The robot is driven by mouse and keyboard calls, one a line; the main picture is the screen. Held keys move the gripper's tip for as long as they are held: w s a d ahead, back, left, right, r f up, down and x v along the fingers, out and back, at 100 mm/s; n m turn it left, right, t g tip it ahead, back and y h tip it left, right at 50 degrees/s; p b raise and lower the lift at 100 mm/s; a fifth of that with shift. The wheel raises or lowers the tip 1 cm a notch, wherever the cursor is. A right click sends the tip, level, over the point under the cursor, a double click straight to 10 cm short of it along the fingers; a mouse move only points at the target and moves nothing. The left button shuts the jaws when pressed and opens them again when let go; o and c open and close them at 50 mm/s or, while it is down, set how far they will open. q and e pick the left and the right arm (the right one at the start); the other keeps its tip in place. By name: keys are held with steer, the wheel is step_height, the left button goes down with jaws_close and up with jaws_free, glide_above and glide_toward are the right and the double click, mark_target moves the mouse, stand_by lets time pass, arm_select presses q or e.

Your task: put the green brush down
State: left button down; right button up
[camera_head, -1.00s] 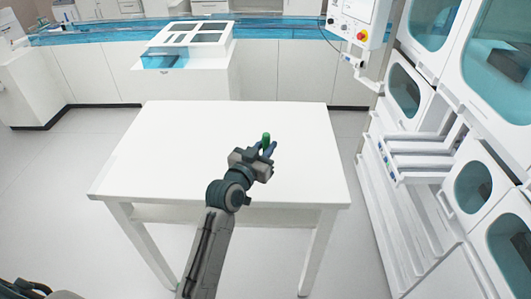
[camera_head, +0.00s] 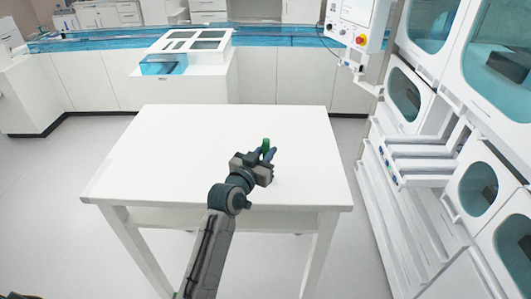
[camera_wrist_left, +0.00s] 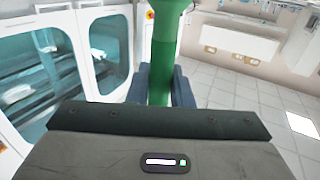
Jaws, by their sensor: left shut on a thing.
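The green brush (camera_head: 266,145) is upright between the fingers of my left gripper (camera_head: 270,153), over the right part of the white table (camera_head: 150,150). The left gripper is shut on it. In the left wrist view the green brush (camera_wrist_left: 163,60) stands up from between the dark blue fingers of the gripper (camera_wrist_left: 162,88). The lower part of the brush is hidden by the gripper, so I cannot tell whether it touches the table top. My right gripper is not in view.
The table top is otherwise bare, with free room to the left and behind the gripper. White cabinets with oval windows and a rack (camera_head: 425,160) stand to the right of the table. A white unit with a blue basin (camera_head: 165,64) stands behind it.

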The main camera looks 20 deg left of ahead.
arm_select(q)
steer(key=c, duration=1.3)
jaws_free()
steer(key=s+a+b, duration=0.2)
steer(key=s, duration=1)
steer(key=shift+r+b, duration=0.15)
steer(key=shift+b, duration=0.2)
steer(key=shift+a, duration=0.1)
